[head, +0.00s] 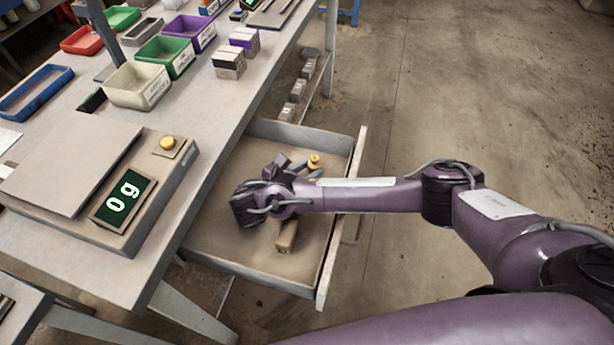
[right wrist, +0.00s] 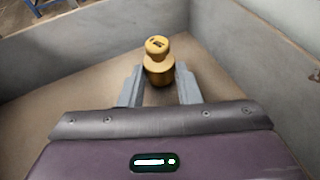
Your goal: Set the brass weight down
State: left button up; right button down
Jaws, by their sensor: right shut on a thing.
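A brass weight (head: 314,160) with a rounded knob shows in the head view inside the open drawer (head: 216,256). In the right wrist view the weight (right wrist: 158,62) stands upright between the two grey fingers of my right gripper (right wrist: 160,76). My right gripper (head: 299,168) is shut on this weight, low between the drawer walls. I cannot tell whether the weight's base touches the drawer floor; the fingers and wrist hide part of it. My left gripper is out of view.
A small tan block (head: 287,235) lies in the drawer, below my wrist. The workbench (head: 215,110) holds a cream bin (head: 137,85), a green bin (head: 165,56) and a purple bin (head: 190,32). Open floor (head: 450,90) lies to the right of the drawer.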

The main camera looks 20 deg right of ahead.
jog(key=shift+f, duration=0.45)
jog(key=shift+f, duration=0.15)
jog(key=c, duration=1.1)
grip_release()
jog(key=shift+o, duration=0.2)
